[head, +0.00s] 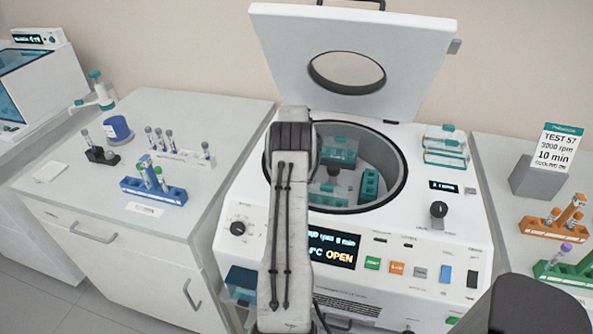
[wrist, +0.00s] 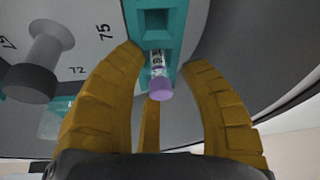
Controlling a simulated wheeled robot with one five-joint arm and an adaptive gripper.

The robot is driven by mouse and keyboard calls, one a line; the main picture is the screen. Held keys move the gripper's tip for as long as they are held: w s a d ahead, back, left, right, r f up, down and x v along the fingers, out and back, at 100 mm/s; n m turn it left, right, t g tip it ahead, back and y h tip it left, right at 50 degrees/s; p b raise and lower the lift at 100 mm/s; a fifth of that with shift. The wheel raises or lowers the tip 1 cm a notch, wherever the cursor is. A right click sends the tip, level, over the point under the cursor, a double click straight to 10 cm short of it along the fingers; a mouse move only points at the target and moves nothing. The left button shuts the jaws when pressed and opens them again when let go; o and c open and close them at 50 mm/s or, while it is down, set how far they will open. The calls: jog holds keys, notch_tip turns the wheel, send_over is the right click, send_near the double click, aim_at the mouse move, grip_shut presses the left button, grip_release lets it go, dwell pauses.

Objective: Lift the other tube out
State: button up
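A tube with a purple cap (wrist: 160,88) and a printed label stands in a teal slotted insert (wrist: 172,22) in the wrist view. My gripper (wrist: 172,78) has its yellow fingers spread, with the cap between them and a clear space on each side. I see no finger touching the tube. In the head view the centrifuge (head: 408,190) is open, its lid (head: 420,45) raised. Teal inserts, one at the right of the bowl (head: 369,186), sit inside. My arm covers part of the bowl and hides my gripper there.
A grey rotor knob (wrist: 38,75) stands left of my fingers in the wrist view. The bowl wall curves close on the right. A blue rack (head: 152,191) is on the left bench; an orange rack (head: 552,230) and green rack (head: 565,277) are on the right bench.

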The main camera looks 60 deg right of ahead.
grip_shut()
dwell(0.3)
notch_tip(320, 180, up, 10)
jog(key=p, duration=0.5)
jog(key=shift+r, duration=0.1)
dwell(0.4)
jog(key=shift+r+p, duration=1.65)
jog(key=shift+r, duration=0.7)
